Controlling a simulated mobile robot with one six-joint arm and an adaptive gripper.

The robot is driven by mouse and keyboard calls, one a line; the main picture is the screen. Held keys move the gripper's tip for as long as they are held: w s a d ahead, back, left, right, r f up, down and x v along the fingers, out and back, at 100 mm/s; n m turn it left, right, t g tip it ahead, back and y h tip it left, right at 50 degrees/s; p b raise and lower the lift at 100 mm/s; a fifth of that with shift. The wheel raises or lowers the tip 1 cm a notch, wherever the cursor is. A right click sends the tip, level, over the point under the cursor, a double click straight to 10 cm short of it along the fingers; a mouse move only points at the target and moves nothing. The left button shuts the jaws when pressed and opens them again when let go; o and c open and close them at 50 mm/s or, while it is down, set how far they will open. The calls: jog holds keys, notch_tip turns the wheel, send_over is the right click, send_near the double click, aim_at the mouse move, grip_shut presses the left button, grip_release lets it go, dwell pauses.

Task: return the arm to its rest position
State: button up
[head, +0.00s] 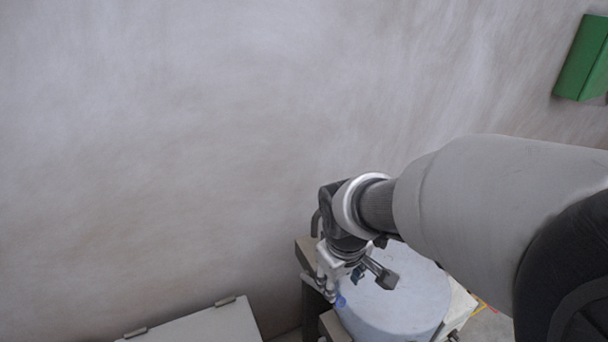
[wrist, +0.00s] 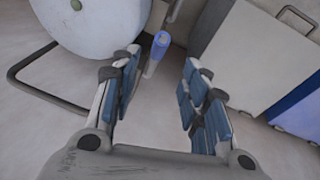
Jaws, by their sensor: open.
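My arm reaches from the right edge of the head view toward the lower middle. My gripper (head: 357,284) hangs at its end, over or in front of a pale blue round drum (head: 410,300); the exact gap cannot be told. In the wrist view my gripper (wrist: 160,64) has its two blue-padded fingers spread apart with nothing held between them. A blue cylinder-shaped piece (wrist: 157,53) shows beyond the gap between the fingertips; whether it touches them is unclear, but it looks apart.
A pale rounded body (wrist: 95,25) and a dark bent tube (wrist: 35,85) lie left in the wrist view. A pale box with a handle (wrist: 250,50) stands right. The head view shows a plain wall (head: 180,130), a green box (head: 582,58) and a pale lid (head: 205,325).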

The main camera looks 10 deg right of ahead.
jog(key=s+d+r+m+t, duration=0.1)
jog(key=s+r, duration=0.3)
jog(key=s, duration=0.4)
jog(key=s+r+m, duration=0.4)
jog(key=s+r, duration=0.1)
jog(key=s, duration=0.3)
jog(key=shift+d+t+y, duration=0.35)
jog(key=shift+t+y, duration=0.05)
